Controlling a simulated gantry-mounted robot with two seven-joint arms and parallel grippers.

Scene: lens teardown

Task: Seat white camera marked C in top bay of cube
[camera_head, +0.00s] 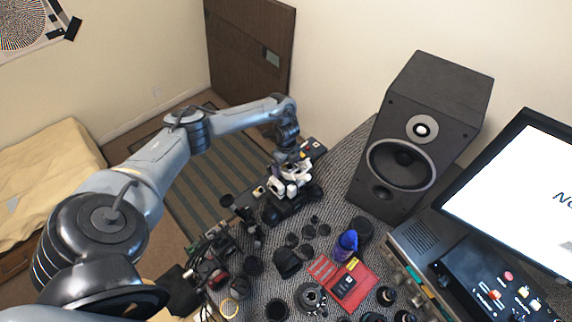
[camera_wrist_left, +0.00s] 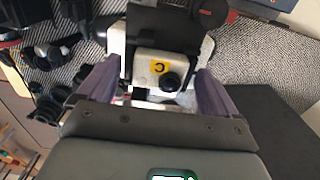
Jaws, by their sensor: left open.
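My left gripper (camera_head: 289,188) is over the far end of the table in the head view. In the left wrist view its two purple-grey fingers (camera_wrist_left: 157,76) are open, one on each side of a white camera (camera_wrist_left: 146,82). The camera has a dark round lens and a yellow label marked C, seen upside down. I cannot tell whether the fingers touch it. A dark block with white parts (camera_wrist_left: 163,30) lies just beyond the camera. I cannot make out the cube or its top bay clearly. My right gripper is not in view.
A tall black speaker (camera_head: 403,155) stands right of the gripper, with a monitor (camera_head: 520,190) farther right. Several dark lens parts, a blue-purple item (camera_head: 345,243) and a red case (camera_head: 322,268) crowd the table's near part. Little grey cloth is bare.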

